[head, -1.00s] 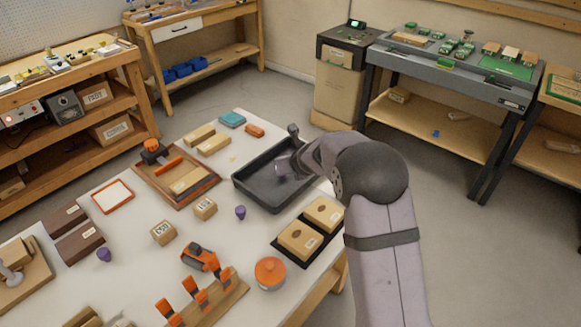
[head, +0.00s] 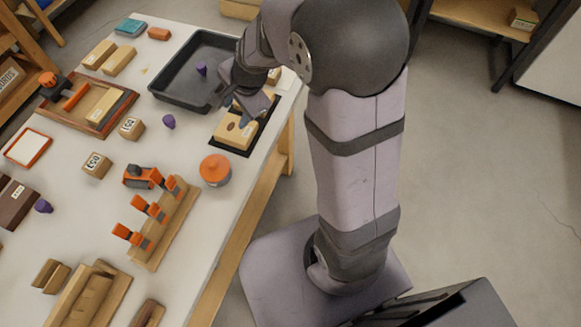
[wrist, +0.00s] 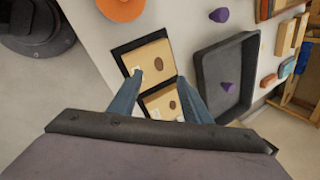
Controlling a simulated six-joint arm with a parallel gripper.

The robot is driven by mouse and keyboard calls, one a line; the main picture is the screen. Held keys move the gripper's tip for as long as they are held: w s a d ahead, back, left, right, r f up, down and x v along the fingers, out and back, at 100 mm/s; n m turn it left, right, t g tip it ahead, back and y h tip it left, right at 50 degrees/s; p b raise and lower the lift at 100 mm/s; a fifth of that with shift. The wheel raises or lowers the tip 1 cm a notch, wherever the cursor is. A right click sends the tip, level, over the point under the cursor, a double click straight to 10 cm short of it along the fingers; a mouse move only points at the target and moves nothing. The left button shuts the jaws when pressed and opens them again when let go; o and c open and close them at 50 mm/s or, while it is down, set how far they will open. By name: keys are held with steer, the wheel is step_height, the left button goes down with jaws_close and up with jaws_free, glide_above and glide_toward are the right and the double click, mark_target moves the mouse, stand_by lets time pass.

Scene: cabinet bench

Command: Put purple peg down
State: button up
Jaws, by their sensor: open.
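One purple peg (head: 201,69) is inside the dark grey tray (head: 165,95), apart from its walls; the wrist view also shows this peg (wrist: 228,87). A second purple peg (head: 168,121) is on the white table left of the tray's near end, also seen in the wrist view (wrist: 219,14). A third purple peg (head: 43,206) is at the left, beside a brown box. My gripper (wrist: 158,78) is open with nothing between its fingers. It is above the black holder with two wooden blocks, outside the tray.
The black holder (head: 228,149) sits near the table's right edge. An orange round-topped container (head: 215,170), a rack with orange clamps (head: 160,225) and small labelled boxes (head: 132,128) stand nearby. Bare white table shows around the second peg.

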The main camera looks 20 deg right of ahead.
steer(key=s+d+n+g+h, duration=0.1)
steer(key=s+d+n+g, duration=0.1)
steer(key=s+n, duration=0.5)
steer(key=s+d+f+n+g+h, duration=0.1)
steer(key=s+d+n, duration=0.3)
steer(key=s, duration=0.9)
steer(key=n+g, duration=0.1)
steer(key=n, duration=0.2)
steer(key=shift+f, duration=0.3)
steer(key=shift+s, duration=0.1)
steer(key=shift+o, duration=0.5)
step_height(320, 180, up, 5)
steer(key=p, duration=0.4)
steer(key=shift+f, duration=0.3)
